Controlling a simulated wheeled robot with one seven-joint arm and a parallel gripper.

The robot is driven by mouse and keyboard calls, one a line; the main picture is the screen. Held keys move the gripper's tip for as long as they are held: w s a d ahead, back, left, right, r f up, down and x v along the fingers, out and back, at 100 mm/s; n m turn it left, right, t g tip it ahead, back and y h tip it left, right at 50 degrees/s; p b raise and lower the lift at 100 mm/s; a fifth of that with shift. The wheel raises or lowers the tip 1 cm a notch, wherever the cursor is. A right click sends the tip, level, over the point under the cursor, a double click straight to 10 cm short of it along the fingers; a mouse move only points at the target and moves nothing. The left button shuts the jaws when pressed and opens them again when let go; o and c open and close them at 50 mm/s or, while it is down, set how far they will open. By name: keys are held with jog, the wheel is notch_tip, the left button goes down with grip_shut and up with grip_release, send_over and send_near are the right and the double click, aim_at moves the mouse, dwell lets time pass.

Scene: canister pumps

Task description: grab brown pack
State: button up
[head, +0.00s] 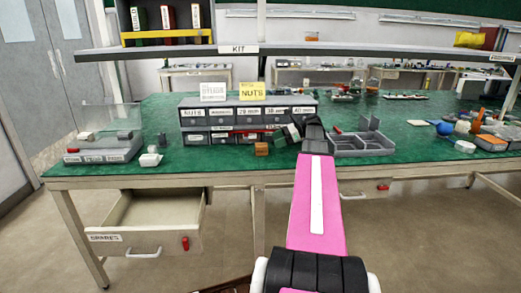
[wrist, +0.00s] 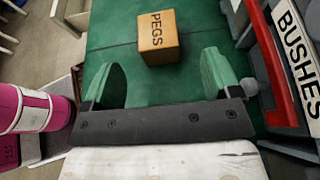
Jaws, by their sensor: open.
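The brown pack (wrist: 158,38) is a small orange-brown box marked "PEGS" in the wrist view. It stands on the green bench top, just beyond my fingertips and roughly centred between them. In the head view the brown pack (head: 262,149) sits in front of the grey drawer unit. My gripper (wrist: 165,78) is open and empty, its two green fingers on either side of the gap. In the head view my gripper (head: 291,131) is small and partly hidden by my arm.
The grey drawer unit (head: 248,122) stands just behind the pack; its red bar and "BUSHES" label show close on the right in the wrist view. A grey open tray (head: 362,143) lies to the right. An open drawer (head: 150,212) hangs below the bench at left.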

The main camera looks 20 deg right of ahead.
aim_at(265, 144)
jog(key=x, duration=0.8)
jog(key=shift+s+a+f, duration=0.1)
jog(key=shift+a+f, duration=0.05)
jog(key=shift+a, duration=0.2)
jog(key=c, duration=1.1)
